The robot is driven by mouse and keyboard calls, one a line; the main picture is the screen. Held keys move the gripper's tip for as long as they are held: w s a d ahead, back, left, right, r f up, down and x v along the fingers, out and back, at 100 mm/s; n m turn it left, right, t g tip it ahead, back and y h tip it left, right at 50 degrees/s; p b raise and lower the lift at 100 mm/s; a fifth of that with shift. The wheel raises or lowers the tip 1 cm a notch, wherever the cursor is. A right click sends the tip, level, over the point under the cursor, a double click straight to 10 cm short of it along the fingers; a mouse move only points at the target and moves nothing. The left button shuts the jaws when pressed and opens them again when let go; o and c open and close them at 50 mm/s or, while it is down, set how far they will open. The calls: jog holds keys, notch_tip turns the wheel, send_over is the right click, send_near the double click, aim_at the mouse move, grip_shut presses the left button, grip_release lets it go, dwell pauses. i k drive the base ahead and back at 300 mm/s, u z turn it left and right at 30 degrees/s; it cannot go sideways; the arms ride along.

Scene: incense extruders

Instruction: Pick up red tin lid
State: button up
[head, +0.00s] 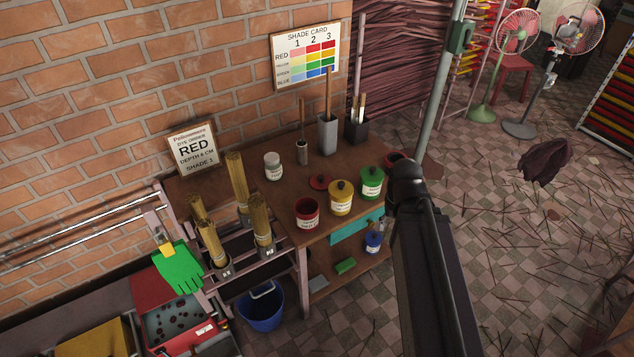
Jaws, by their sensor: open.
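The red tin lid (320,182) lies flat on the wooden table (335,160), with a small dark knob on top. It is just behind the open red tin (307,212), which has a white label and a dark inside. The yellow tin (341,198) stands to the right of the lid with its own lid on. The green tin (371,183) stands further right, also lidded. My dark arm rises at the right of the table, clear of the lid. My gripper does not show in this view.
A white jar (273,166) stands left of the lid. Tool holders (327,133) stand at the table's back. Incense bundles (237,177) fill a rack at left. A red round container (397,159) is partly hidden by my arm. A blue bucket (261,308) stands below.

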aim_at(318, 181)
jog(key=z, duration=0.05)
jog(key=i, duration=0.95)
jog(key=u, duration=0.05)
